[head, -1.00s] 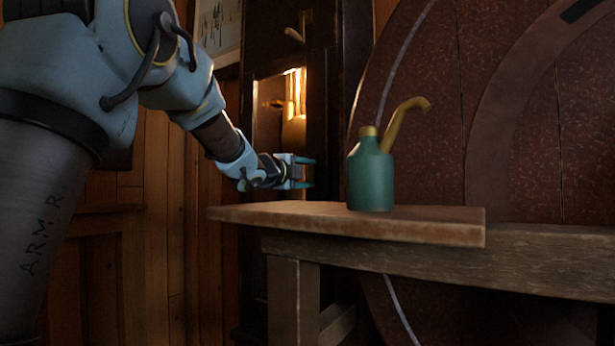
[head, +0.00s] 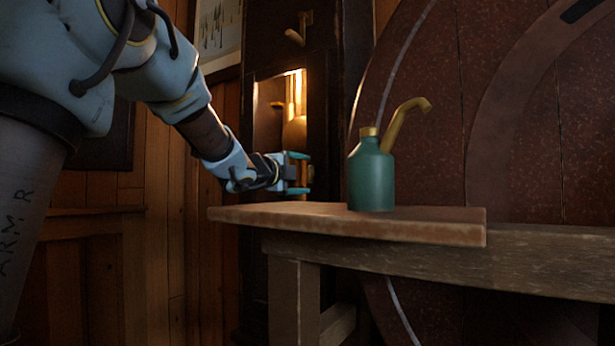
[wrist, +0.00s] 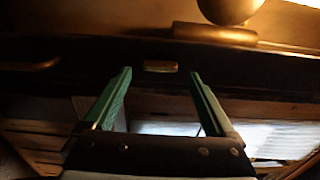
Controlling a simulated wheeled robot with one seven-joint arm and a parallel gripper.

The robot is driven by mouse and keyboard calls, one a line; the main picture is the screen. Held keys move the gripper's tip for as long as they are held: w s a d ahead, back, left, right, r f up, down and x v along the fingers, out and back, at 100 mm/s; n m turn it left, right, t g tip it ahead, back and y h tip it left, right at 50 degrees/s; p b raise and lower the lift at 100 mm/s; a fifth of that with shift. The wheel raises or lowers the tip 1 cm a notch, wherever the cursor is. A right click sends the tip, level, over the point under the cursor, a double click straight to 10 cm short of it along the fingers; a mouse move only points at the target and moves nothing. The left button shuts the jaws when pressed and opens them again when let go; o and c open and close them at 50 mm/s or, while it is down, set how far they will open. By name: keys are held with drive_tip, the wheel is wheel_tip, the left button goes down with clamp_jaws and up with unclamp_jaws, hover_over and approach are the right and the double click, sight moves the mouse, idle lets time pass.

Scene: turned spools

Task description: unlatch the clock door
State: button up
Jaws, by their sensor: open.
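The clock is a tall dark wooden case (head: 325,90) behind the bench, with a lit opening (head: 268,115) in its front. Brass parts (head: 295,130) show inside. My gripper (head: 303,173) is open in front of the case's lower part, its green fingers one above the other in the head view. In the wrist view, a small brass piece (wrist: 160,66) on a dark edge lies between and just beyond the open fingertips (wrist: 160,76). It may be the door latch. The fingers do not visibly touch it. A wooden peg-like handle (head: 295,36) sits higher on the case.
A wooden bench (head: 380,262) with a board top (head: 270,215) stands right of and below my gripper. A green oil can (head: 371,178) with a brass spout stands on it. A large reddish-brown disc (head: 440,130) fills the right. A panelled wall (head: 158,190) is at left.

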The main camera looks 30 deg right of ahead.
drive_tip(key=v, duration=0.8)
drive_tip(key=w+a+f+n+t+y, duration=0.1)
drive_tip(key=w+a+f+n+y, duration=0.2)
drive_tip(key=a+f+n+y, duration=0.6)
drive_tip(key=w+a+f+n+t+y, duration=0.1)
drive_tip(key=w+a+f+n+y, duration=0.15)
drive_tip(key=a+f+n, duration=0.75)
drive_tip(key=s+a+f+n+g+y, duration=0.4)
drive_tip(key=s+a+f+n+g, duration=0.55)
drive_tip(key=s+a+f, duration=0.9)
wheel_tip(320, 180, up, 23)
drive_tip(key=d+p, duration=0.2)
drive_tip(key=p, duration=2.2)
drive_tip(key=shift+s+r+n+p, duration=0.2)
drive_tip(key=shift+s+n+p, duration=0.15)
drive_tip(key=shift+s+p, duration=0.05)
drive_tip(key=shift+c, duration=0.2)
